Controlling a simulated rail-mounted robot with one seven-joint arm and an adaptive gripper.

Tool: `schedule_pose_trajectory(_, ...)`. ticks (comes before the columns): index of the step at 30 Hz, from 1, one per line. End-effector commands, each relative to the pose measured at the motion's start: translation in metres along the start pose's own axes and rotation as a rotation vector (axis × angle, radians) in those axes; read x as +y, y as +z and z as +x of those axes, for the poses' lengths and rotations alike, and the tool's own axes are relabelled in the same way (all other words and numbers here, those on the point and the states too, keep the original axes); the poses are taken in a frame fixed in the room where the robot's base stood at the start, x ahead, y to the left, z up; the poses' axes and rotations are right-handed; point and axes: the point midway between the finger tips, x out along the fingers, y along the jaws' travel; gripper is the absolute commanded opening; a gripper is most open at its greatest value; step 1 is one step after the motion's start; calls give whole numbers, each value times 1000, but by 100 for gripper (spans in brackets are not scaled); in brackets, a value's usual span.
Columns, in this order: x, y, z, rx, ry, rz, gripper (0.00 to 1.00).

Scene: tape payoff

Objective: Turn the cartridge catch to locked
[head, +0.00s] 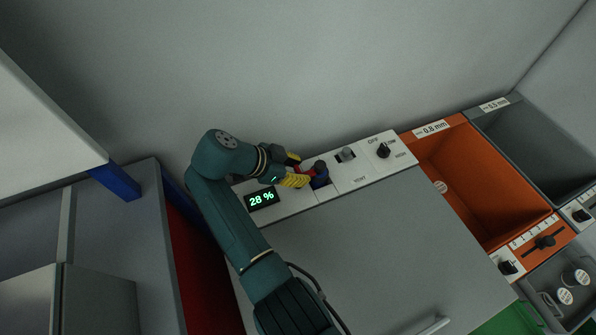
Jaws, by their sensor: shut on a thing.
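My gripper (309,173) has yellow fingers with red tips and reaches over the white control panel from the left. A lit display (262,199) to the left of the knob reads 28 %.
A grey lid (400,245) lies in front. An orange bin (460,170) and a grey bin (535,150) stand at right.

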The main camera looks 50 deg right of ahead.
Motion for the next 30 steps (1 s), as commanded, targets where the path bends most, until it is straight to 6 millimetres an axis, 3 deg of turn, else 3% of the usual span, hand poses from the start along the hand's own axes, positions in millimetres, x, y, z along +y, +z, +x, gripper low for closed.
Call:
schedule_pose_trajectory(11, 1, 4, 4, -4, 8, -3, 5)
schedule_pose_trajectory(12, 1, 4, 4, -4, 8, -3, 43)
schedule_pose_trajectory(14, 1, 4, 4, -4, 9, -3, 54)
schedule_pose_trajectory(24, 0, 1, -2, -2, 4, 1, 54)
schedule_pose_trajectory(30, -1, 1, -40, -2, 0, 1, 54)
